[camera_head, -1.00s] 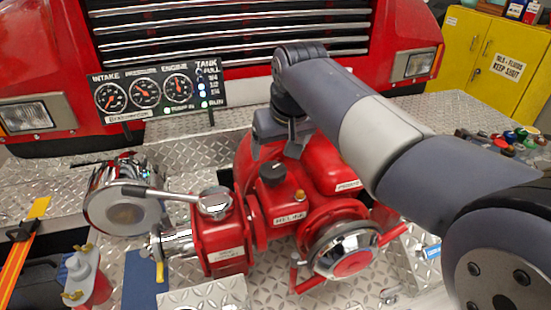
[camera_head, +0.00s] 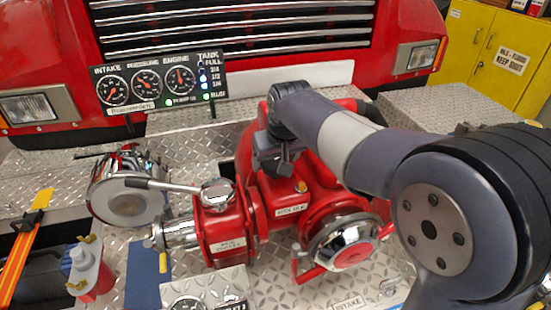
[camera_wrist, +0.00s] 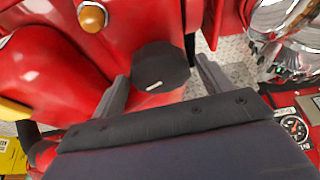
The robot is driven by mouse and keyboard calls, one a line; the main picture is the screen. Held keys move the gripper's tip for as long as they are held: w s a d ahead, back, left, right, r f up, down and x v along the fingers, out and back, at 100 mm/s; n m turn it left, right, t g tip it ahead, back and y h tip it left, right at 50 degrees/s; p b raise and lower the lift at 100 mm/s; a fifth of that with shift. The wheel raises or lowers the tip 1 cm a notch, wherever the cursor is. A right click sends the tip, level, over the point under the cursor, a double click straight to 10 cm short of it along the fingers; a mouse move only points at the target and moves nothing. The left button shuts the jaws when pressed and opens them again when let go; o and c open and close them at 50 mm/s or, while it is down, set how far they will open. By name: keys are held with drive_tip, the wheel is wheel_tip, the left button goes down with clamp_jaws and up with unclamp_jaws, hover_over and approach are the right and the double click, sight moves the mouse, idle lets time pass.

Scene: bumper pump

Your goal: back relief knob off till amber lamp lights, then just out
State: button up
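The relief knob (camera_wrist: 160,66) is black with a white pointer line, set on the red pump body (camera_wrist: 135,30). In the wrist view it lies between the tips of my gripper (camera_wrist: 164,88), whose two fingers are apart with a gap on each side. In the head view my gripper (camera_head: 277,163) is over the knob's place and hides it. A small amber dome (camera_wrist: 92,17) sits on the pump to the upper left in the wrist view; it also shows in the head view (camera_head: 300,186). It looks dull orange, with no clear glow.
A gauge panel (camera_head: 158,90) stands behind the pump, with green lamps lit. A chrome lever (camera_head: 165,186) lies left of the knob, a chrome-capped outlet (camera_head: 343,235) in front. Bare tread plate (camera_head: 210,145) shows between panel and pump.

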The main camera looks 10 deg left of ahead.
drive_tip(key=c, duration=0.8)
drive_tip(key=shift+o, duration=0.2)
drive_tip(key=shift+n+g+y+p, duration=0.3)
drive_tip(key=shift+n+y, duration=0.3)
drive_tip(key=shift+n, duration=1.2)
drive_tip(key=o, duration=1)
drive_tip(key=shift+c, duration=0.2)
drive_tip(key=shift+d+r, duration=0.1)
drive_tip(key=v, duration=1)
drive_tip(key=shift+r, duration=0.3)
